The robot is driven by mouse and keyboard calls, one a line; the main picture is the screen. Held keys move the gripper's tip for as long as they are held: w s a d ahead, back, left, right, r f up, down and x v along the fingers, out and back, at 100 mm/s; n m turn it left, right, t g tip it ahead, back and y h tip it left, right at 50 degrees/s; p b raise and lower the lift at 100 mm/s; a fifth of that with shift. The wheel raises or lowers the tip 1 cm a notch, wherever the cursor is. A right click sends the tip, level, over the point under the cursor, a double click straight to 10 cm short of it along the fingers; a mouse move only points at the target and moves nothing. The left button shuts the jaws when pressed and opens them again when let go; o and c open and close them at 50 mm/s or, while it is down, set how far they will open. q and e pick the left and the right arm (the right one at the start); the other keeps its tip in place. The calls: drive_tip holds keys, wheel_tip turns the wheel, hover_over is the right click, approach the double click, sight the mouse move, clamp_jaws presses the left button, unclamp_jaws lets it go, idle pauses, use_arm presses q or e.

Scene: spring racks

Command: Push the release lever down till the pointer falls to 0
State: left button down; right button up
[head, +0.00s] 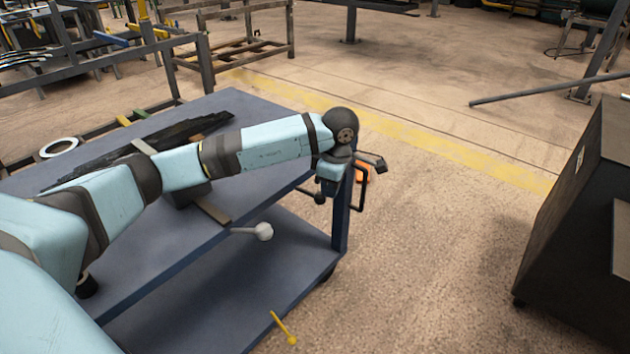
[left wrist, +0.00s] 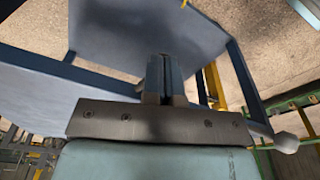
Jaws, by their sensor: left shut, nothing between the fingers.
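A lever with a pale grey ball knob (head: 263,232) sticks out at the near side of the blue-grey cart (head: 285,215). A pale ball knob also shows at the right of the left wrist view (left wrist: 286,143). My left arm reaches across the cart top, with its left gripper (head: 328,186) low by the far right corner, apart from the grey knob. In the left wrist view the fingers (left wrist: 165,70) are together and empty. A yellow rod with a small ball end (head: 284,326) is at the bottom; I cannot tell whether it is the pointer. No scale is readable. My right gripper is out of view.
A dark block (head: 185,196) and a brown strip (head: 214,213) are on the cart top under my arm. A black handle frame (head: 363,190) and an orange thing (head: 363,173) are near the gripper. A dark cabinet (head: 585,220) stands right; the floor between is clear.

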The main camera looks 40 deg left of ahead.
use_arm(q)
wheel_tip(320, 180, up, 14)
drive_tip(key=d+p, duration=0.1)
drive_tip(key=p, duration=0.3)
drive_tip(key=shift+w+d, duration=0.2)
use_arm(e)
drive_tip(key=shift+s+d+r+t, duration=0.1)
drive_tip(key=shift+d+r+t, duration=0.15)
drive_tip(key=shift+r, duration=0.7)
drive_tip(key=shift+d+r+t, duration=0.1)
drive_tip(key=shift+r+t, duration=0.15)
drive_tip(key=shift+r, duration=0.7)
use_arm(q)
drive_tip(key=shift+f, duration=0.15)
